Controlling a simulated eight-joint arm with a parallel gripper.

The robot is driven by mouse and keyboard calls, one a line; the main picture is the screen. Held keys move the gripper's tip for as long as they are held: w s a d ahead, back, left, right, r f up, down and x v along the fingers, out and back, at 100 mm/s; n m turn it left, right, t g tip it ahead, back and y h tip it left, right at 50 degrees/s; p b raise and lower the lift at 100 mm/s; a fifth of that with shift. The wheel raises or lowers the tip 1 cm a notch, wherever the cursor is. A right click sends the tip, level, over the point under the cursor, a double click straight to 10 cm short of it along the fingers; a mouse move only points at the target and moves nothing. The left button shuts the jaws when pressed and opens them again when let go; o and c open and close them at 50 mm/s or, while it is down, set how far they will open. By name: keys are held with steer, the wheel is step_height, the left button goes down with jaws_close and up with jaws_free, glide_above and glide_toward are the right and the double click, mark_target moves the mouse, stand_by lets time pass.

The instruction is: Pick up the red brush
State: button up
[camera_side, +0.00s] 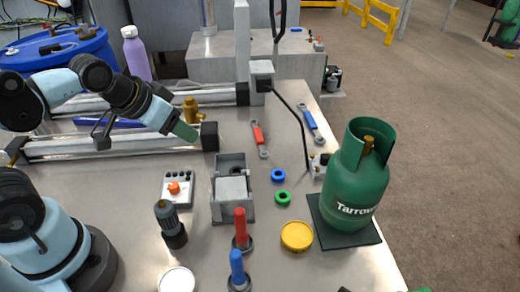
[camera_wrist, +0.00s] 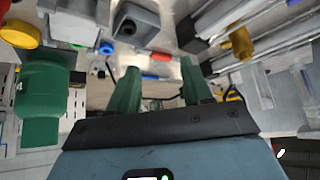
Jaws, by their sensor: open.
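The red brush (camera_side: 240,224), a red upright handle on a dark round base, stands on the table near the front middle in the side view. I cannot make it out in the wrist view. My gripper (camera_side: 188,134), with green fingers, is raised above the back left of the table, behind and left of the brush and well apart from it. In the wrist view my gripper (camera_wrist: 160,75) shows its two fingers spread, with nothing held between them.
A blue-handled one (camera_side: 237,267) stands just in front of the brush, and a yellow round lid (camera_side: 297,236) lies to its right. A grey box (camera_side: 219,205) is behind it, a dark-grey bottle-like tool (camera_side: 171,225) to its left. A green gas cylinder (camera_side: 352,188) stands right.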

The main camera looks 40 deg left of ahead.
steer(key=g, duration=0.7)
glide_toward(241, 224)
steer(key=shift+w+a+r, duration=0.25)
steer(key=shift+w+a, duration=0.15)
steer(key=shift+a, duration=0.25)
steer(key=shift+s+d+f, duration=0.1)
steer(key=shift+d+f, duration=0.2)
steer(key=shift+f, duration=5.75)
jaws_close()
